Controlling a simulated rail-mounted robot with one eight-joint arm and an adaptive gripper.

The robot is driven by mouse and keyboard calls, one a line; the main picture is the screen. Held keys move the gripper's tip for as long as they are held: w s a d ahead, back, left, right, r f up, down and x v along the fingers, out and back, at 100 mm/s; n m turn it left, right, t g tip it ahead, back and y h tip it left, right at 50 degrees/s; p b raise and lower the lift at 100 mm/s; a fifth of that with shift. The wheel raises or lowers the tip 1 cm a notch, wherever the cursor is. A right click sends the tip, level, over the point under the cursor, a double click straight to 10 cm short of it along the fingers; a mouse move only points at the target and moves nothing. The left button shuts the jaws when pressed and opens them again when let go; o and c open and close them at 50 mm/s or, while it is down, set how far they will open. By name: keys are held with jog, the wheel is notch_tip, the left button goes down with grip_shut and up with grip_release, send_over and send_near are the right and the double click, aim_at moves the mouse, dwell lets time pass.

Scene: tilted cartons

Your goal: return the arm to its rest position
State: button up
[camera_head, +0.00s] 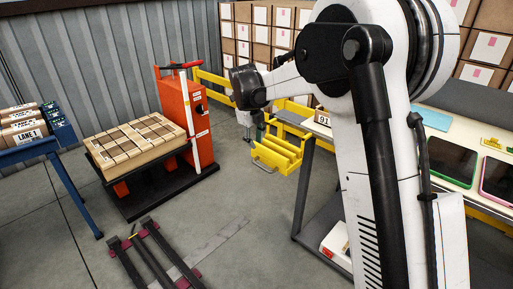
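My white and black arm rises large on the right of the head view and reaches left to a dark wrist joint. My gripper (247,133) hangs below that joint, small and pointing down, just left of the yellow bin. It is too small to tell whether its fingers are open or shut, and I see no object clearly held in it.
A yellow bin (272,160) sits close to my gripper, at the left end of a workbench. An orange pallet truck (182,105) carries a pallet of cartons (138,139). A blue conveyor (62,134) stands at far left. Stacked boxes (283,17) line the back. The middle floor is mostly clear.

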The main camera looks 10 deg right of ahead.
jog(key=shift+s+r, duration=0.1)
jog(key=shift+r, duration=0.15)
jog(key=s+d+r+n+t+y+p, duration=0.1)
jog(key=s+d+r+n+p, duration=0.15)
jog(key=s+r+n, duration=0.65)
jog(key=s+d+r+n+t+p, duration=0.25)
jog(key=s+r+n, duration=0.25)
jog(key=s+r, duration=0.4)
jog(key=s+d+f+n+t+p, duration=0.1)
jog(key=s+n+p, duration=0.4)
jog(key=s+n, duration=0.9)
jog(key=shift+s+d+f+n+t+y, duration=0.15)
jog(key=shift+s+d+n+t+y, duration=0.3)
jog(key=shift+s, duration=3.65)
